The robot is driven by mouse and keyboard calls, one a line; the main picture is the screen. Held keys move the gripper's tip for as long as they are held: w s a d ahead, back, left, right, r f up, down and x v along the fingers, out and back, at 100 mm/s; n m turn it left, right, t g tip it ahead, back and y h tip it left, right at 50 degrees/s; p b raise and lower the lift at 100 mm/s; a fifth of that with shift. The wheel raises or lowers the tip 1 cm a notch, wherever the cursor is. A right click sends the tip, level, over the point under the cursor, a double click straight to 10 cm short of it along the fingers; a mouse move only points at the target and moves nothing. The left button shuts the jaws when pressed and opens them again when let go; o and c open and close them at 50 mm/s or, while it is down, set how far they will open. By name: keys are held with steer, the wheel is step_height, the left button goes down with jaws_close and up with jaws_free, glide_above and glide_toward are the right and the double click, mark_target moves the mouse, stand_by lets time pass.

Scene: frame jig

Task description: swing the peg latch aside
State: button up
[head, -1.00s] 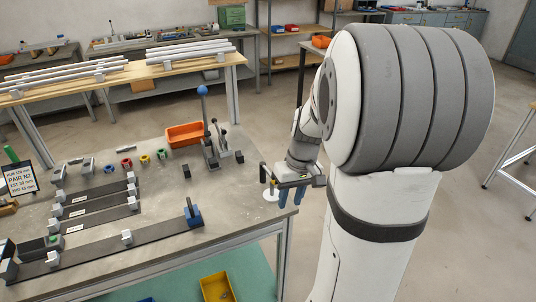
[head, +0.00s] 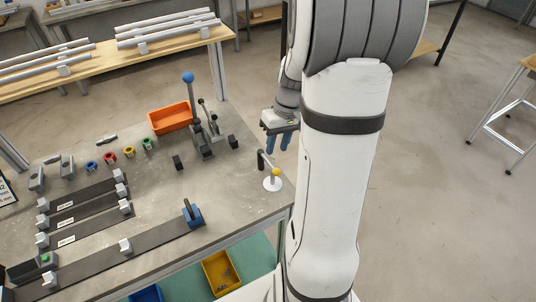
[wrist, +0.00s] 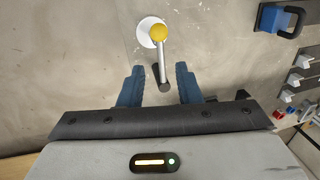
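The peg latch (head: 268,166) stands near the right corner of the grey table. It shows a yellow knob, a white round base and a dark post joined by a thin bar. In the wrist view the yellow knob (wrist: 158,32) lies beyond my fingertips, over the white base. The dark post end (wrist: 164,84) appears between the two blue fingers. My gripper (head: 278,142) is up and to the right of the latch in the head view. In the wrist view my gripper (wrist: 159,72) is open and empty. I cannot tell its height above the latch.
An orange bin (head: 170,118) and a lever clamp with a blue ball (head: 188,77) stand left of the latch. A small black block (head: 233,142) is close by. A blue stop (head: 194,215) sits on the nearest rail.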

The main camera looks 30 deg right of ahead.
mark_target(272, 165)
steer(key=f, duration=0.3)
steer(key=a+f, duration=0.1)
steer(key=f, duration=0.2)
steer(key=shift+a+f+p, duration=0.2)
steer(key=shift+p, duration=0.1)
jaws_close()
